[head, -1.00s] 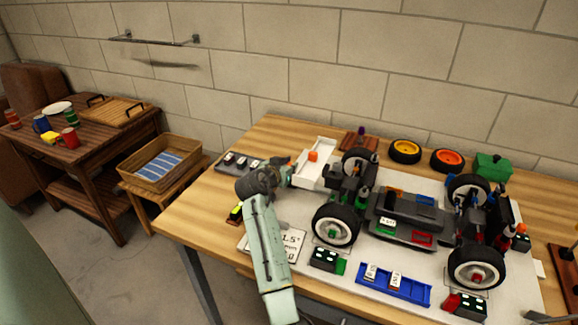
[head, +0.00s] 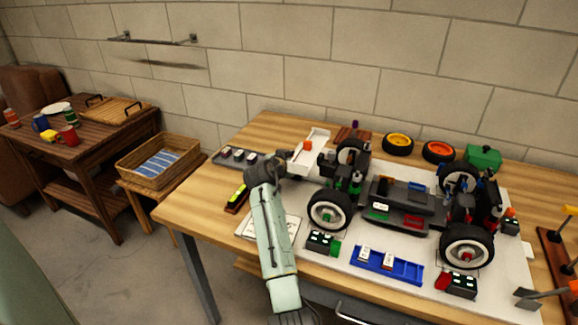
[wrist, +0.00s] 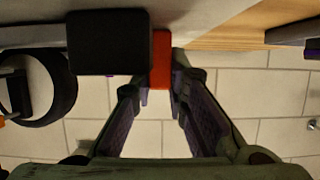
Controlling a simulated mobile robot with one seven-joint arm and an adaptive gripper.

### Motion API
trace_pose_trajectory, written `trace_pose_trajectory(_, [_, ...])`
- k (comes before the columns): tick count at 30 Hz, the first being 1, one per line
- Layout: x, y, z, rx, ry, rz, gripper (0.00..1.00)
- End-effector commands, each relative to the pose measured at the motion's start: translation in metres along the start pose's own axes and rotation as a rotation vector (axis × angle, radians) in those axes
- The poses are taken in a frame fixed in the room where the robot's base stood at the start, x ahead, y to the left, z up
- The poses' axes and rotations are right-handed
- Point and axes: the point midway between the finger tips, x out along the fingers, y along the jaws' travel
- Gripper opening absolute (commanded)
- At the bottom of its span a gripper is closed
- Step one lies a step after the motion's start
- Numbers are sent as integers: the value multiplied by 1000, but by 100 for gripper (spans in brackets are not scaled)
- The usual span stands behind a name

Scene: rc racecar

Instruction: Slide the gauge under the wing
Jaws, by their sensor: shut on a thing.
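My gripper (head: 290,163) is near the white wing (head: 318,143) at the left end of the racecar (head: 395,205). The wing carries an orange block (head: 308,146). In the wrist view my gripper (wrist: 162,84) has its fingertips on a red piece (wrist: 160,62), which I take to be part of the gauge. A dark block (wrist: 108,42) is right beside the red piece; I cannot tell if they are joined. The gauge is hidden behind the gripper in the head view, so its position relative to the wing's underside cannot be told.
The car's near-left wheel (head: 329,210) is close to my arm. A dark tray (head: 236,156), a yellow-green level (head: 237,196), a blue tray (head: 388,267) and a white card (head: 250,226) lie around it. Bare wood is at the left.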

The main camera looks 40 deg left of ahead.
Motion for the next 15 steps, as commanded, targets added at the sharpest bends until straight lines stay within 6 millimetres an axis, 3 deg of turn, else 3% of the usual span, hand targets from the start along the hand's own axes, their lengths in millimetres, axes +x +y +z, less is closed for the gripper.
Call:
trace_pose_trajectory(12, [4,5,1,-2,-8,11,0])
trace_pose_trajectory(13, [4,5,1,-2,-9,11,15])
trace_pose_trajectory(15, [4,6,1,-2,-9,11,20])
